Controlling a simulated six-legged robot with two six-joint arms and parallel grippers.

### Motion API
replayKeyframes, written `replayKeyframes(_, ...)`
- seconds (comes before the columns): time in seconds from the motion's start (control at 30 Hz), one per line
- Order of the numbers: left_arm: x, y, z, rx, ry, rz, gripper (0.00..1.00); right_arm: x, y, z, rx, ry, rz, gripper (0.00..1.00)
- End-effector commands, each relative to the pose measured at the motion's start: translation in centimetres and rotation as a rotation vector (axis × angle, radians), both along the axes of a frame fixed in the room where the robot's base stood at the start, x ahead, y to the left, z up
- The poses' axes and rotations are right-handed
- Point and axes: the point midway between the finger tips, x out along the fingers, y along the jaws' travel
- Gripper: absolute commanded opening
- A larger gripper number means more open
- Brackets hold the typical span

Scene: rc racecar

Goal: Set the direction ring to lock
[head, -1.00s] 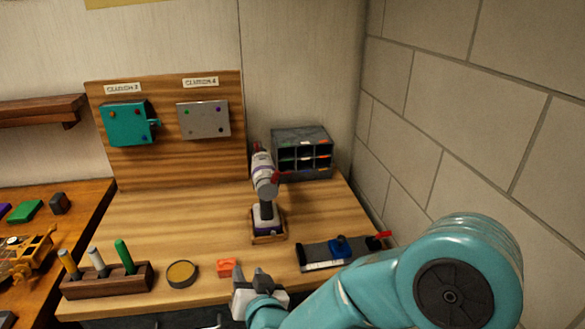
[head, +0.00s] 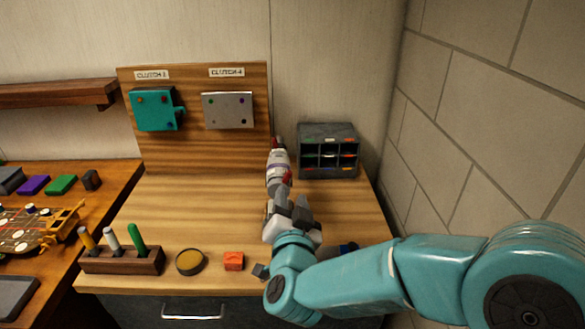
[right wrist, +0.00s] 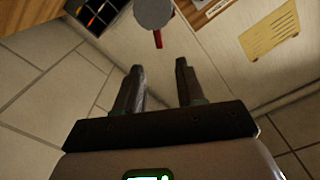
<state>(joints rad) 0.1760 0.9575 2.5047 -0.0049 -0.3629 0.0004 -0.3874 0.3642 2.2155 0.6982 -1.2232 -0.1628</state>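The drill stands upright on the wooden bench. The direction ring cannot be made out. My right gripper is in front of the drill, and I cannot tell whether it touches. In the right wrist view my right gripper (right wrist: 157,82) has its fingers apart with nothing between them. A grey round part (right wrist: 153,12), likely of the drill, with a red piece below it, shows beyond the fingertips. My left gripper is not in view.
A dark bin rack (head: 328,152) stands behind the drill, near the right wall. A pen holder (head: 120,262), a round tin (head: 190,262) and an orange block (head: 234,261) line the front edge. My right arm covers most of the front right. The bench's middle left is clear.

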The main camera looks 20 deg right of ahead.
Motion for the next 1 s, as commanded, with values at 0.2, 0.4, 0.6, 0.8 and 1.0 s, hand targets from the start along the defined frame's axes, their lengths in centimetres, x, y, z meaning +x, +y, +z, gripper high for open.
replayKeyframes(0.2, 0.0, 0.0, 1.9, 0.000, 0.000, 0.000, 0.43, 5.1, -1.6, 0.2, 0.001, 0.002, -0.002, 0.38)
replayKeyframes(0.4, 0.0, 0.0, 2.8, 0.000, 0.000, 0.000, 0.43, 8.4, -2.6, 0.2, 0.000, 0.000, 0.000, 0.38)
replayKeyframes(0.6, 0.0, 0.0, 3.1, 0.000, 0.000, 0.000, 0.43, 9.7, -3.2, 0.1, 0.000, 0.000, 0.001, 0.38)
replayKeyframes(0.8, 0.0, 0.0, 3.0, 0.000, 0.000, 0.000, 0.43, 9.7, -3.2, 0.0, 0.000, 0.000, 0.001, 0.38)
replayKeyframes(1.0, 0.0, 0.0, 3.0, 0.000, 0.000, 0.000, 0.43, 9.7, -3.2, 0.0, 0.000, 0.000, 0.001, 0.00)
